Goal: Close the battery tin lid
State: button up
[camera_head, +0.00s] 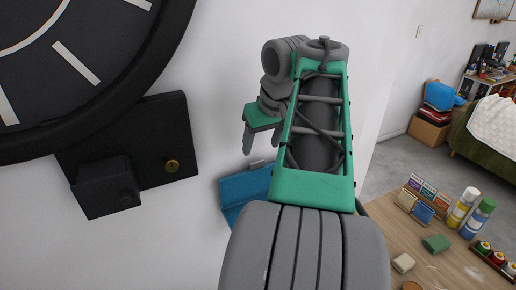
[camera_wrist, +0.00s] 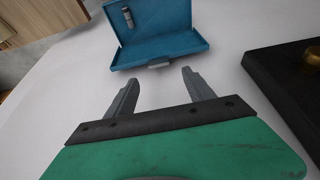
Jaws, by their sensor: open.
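The blue battery tin (camera_wrist: 160,42) stands open in the wrist view, with its two halves at an angle to each other. A small metallic battery (camera_wrist: 127,17) shows in the upper half. A pale latch tab (camera_wrist: 158,65) is on the near edge. In the head view the tin (camera_head: 238,192) is partly hidden behind my arm. My gripper (camera_wrist: 160,76) is open and empty, with its fingertips pointing at the near edge of the tin, apparently apart from it. In the head view my gripper (camera_head: 262,147) is just above the tin.
A wooden table (camera_head: 440,268) at lower right carries spray cans (camera_head: 462,208), sponges and small boxes.

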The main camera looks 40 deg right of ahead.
aim_at(258, 170)
jog(key=b+x, duration=0.1)
jog(key=x, duration=0.6)
jog(key=shift+w+d+f+b, duration=0.15)
jog(key=shift+f+b, duration=0.1)
jog(key=shift+b, duration=0.15)
jog(key=shift+c, duration=0.5)
grip_shut()
